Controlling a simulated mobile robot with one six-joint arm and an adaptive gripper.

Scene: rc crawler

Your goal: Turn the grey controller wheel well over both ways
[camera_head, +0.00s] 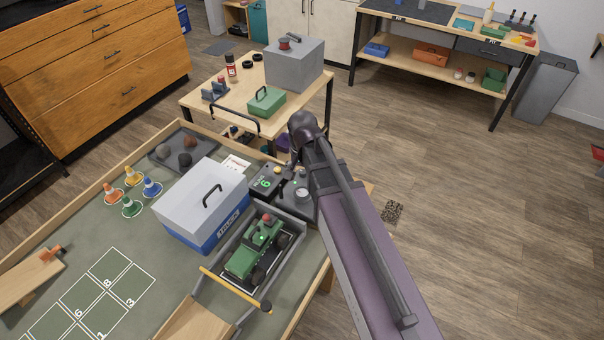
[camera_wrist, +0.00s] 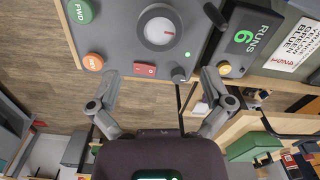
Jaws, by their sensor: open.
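The grey controller wheel (camera_wrist: 160,28) is a round grey ring with a pale centre on the dark controller (camera_wrist: 125,38), at the top of the wrist view. Around it are a green FWD button (camera_wrist: 80,11), an orange button (camera_wrist: 93,62), a red switch (camera_wrist: 145,70) and a small dark knob (camera_wrist: 179,75). My gripper (camera_wrist: 159,76) is open and empty, its fingers spread toward the controller's near edge, with no visible grip on the wheel. In the head view my arm partly covers the controller (camera_head: 299,205). The green crawler (camera_head: 250,255) sits in a tray with a green light lit.
A counter box (camera_wrist: 246,40) reading "RUNS 6" stands right of the controller, close to my right finger. A white-and-blue case (camera_head: 202,197) stands left of the crawler. Small cones (camera_head: 132,207) stand farther left. A side table (camera_head: 215,112) with a grey box is beyond.

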